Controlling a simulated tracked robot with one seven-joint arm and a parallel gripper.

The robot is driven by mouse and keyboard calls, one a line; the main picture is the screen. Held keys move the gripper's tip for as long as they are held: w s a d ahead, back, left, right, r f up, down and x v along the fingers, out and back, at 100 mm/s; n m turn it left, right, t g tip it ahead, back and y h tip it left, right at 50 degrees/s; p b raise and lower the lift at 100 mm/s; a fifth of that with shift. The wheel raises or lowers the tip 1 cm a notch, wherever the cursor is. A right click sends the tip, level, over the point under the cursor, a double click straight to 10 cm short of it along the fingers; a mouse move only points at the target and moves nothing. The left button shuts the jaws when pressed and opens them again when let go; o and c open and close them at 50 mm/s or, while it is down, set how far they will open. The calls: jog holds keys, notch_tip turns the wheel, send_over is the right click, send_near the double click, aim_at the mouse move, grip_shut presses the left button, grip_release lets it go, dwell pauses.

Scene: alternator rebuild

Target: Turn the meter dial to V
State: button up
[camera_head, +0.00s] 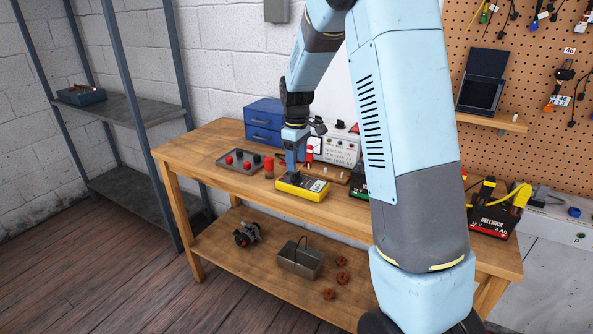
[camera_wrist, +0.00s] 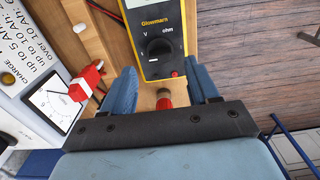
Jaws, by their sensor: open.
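The yellow meter (camera_head: 313,191) lies on the wooden bench. In the wrist view, the meter (camera_wrist: 185,22) shows a dark face with a round black dial (camera_wrist: 159,48), "V" on the dial's left and "ohm" on its right. I cannot read the dial's pointer clearly. My gripper (camera_wrist: 161,88) is open and empty. Its two blue fingertips are spread wide, one to each side below the dial in the picture. In the head view, my gripper (camera_head: 293,168) is low over the meter's left end and hides part of it; contact cannot be told.
A red cylinder (camera_head: 269,168) stands left of the meter; it shows between the fingers in the wrist view (camera_wrist: 164,98). A grey tray (camera_head: 231,165) and blue drawers (camera_head: 263,119) are left. A white charger (camera_head: 341,148) stands behind. A black battery (camera_head: 490,221) is right.

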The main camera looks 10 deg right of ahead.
aim_at(296, 172)
jog(key=shift+f, duration=2.2)
jog(key=shift+c, duration=0.4)
jog(key=c, duration=1)
jog(key=shift+m, duration=0.4)
jog(key=m, duration=0.5)
jog(key=shift+m, duration=0.3)
jog(key=m, duration=0.5)
jog(key=shift+m, duration=0.3)
